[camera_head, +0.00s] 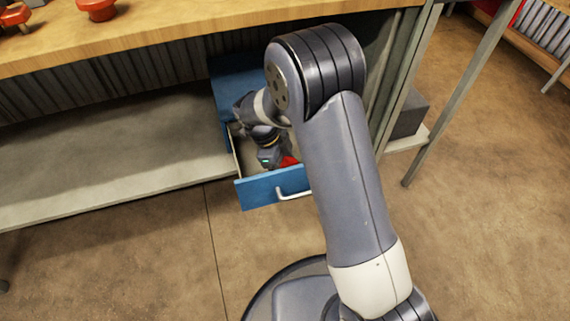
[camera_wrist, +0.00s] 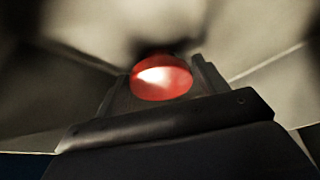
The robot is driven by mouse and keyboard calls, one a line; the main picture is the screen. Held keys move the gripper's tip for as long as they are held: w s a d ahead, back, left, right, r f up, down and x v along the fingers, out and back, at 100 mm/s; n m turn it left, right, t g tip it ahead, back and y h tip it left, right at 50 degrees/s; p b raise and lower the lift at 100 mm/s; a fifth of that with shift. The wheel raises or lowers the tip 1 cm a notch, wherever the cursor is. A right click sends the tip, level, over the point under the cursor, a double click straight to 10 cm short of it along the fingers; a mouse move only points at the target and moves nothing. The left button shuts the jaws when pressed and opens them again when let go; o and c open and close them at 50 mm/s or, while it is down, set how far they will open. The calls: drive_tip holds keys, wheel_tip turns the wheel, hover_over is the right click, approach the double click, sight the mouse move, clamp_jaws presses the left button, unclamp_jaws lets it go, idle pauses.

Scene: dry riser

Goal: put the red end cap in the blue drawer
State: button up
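The blue drawer (camera_head: 262,191) is pulled out under the bench, with its front panel and pale handle showing. My gripper (camera_head: 279,163) is down inside the drawer, partly hidden by my own arm. The red end cap (camera_head: 289,161) shows as a small red patch beside my gripper, within the drawer walls. In the wrist view the rounded red end cap (camera_wrist: 161,78) sits between the two dark fingers of my gripper (camera_wrist: 163,86), which appear to close on it from both sides. The pale drawer walls surround it there; whether it touches the drawer floor is unclear.
The wooden bench top (camera_head: 190,32) lies above the drawer, with a red-orange valve-like part (camera_head: 97,8) on it and other red pieces at the far left. A grey lower shelf (camera_head: 110,150) is left of the drawer. A table leg (camera_head: 455,90) stands right.

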drive_tip(key=shift+r, duration=0.1)
drive_tip(key=p+v, duration=0.5)
drive_tip(key=v, duration=0.7)
